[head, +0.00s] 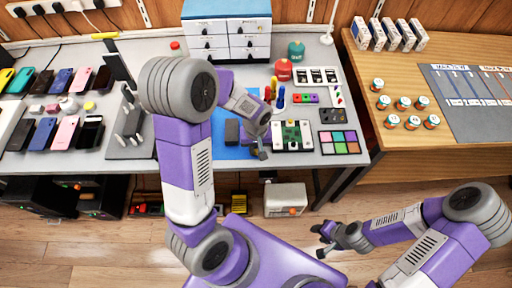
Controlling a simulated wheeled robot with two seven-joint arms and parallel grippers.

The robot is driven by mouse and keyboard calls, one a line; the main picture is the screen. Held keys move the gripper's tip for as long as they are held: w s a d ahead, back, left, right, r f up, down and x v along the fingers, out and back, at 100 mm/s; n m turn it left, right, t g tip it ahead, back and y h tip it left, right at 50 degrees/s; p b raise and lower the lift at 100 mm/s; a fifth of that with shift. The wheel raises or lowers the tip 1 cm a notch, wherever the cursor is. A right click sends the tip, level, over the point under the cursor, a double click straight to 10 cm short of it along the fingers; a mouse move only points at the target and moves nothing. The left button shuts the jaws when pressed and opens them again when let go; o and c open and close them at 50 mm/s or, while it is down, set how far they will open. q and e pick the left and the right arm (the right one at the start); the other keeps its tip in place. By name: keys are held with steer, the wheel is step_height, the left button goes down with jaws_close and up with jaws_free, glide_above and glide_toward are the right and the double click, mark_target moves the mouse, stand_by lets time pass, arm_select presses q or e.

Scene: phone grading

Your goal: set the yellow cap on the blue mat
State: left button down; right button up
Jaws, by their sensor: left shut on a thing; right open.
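A small yellow cap (89,106) sits on the left part of the grey table, among small white and pink pieces. The blue mat (228,151) lies in the middle of the table, partly covered by my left arm and a dark block (232,131). My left gripper (262,150) is at the mat's right edge, beside a green circuit board (292,136). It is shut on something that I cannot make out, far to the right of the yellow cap. My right gripper (325,241) is open and empty, in front of the table over the floor.
A dark grey stand (128,122) is left of my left arm. Screwdrivers (281,97) and a colour tray (339,142) are right of the mat. A white drawer cabinet (228,38) stands behind. A wooden table (400,155) is at right.

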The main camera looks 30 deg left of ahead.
arm_select(q)
steer(key=shift+f, duration=0.1)
stand_by(0.5)
steer(key=c, duration=0.6)
jaws_free()
steer(key=shift+r+p, duration=0.45)
steer(key=shift+r, duration=0.3)
steer(key=shift+r+p, duration=2.8)
steer(key=shift+r, duration=0.65)
steer(key=shift+f, duration=0.1)
